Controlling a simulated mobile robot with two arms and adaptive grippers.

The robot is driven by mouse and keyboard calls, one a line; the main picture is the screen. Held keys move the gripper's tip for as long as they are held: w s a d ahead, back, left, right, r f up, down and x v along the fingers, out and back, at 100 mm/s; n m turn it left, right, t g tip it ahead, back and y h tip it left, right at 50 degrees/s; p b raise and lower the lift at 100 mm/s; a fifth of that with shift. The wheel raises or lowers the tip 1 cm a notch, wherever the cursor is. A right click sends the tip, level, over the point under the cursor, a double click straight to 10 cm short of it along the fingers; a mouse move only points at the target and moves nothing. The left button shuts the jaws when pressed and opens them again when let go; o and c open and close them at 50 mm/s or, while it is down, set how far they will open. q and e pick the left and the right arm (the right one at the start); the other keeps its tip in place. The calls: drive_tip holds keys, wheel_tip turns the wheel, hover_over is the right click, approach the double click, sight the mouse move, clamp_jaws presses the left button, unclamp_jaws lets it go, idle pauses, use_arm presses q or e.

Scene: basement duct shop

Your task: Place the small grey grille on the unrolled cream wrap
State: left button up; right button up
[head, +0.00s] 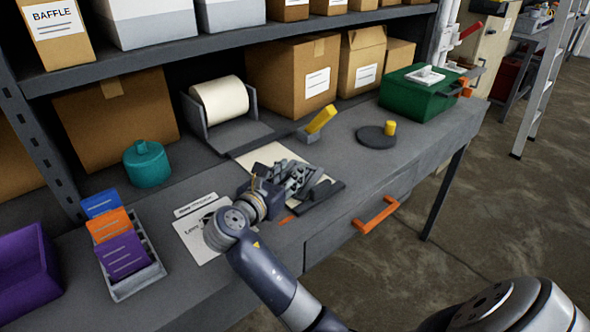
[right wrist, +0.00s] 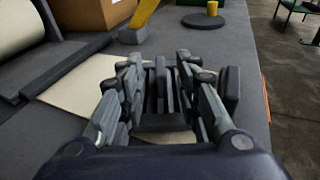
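The unrolled cream wrap (head: 262,158) lies flat on the grey bench; it also shows in the right wrist view (right wrist: 75,85). My right gripper (head: 305,180) is low over the wrap's near end. In the right wrist view, its fingers (right wrist: 163,85) stand partly apart on either side of a small grey slatted piece, the grille (right wrist: 160,92). The fingers appear to hold the grille, though they hide most of its sides. I cannot tell whether its lower edge touches the wrap. My left gripper is not in view.
A dark bar (head: 327,196) lies beside the gripper, at the wrap's near end. The wrap roll (head: 220,100) stands behind. A yellow-handled tool (head: 321,121), a dark disc (head: 376,137) and a green case (head: 415,95) are to the right. A teal canister (head: 147,166) stands left.

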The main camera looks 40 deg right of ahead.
drive_tip(key=v, duration=0.8)
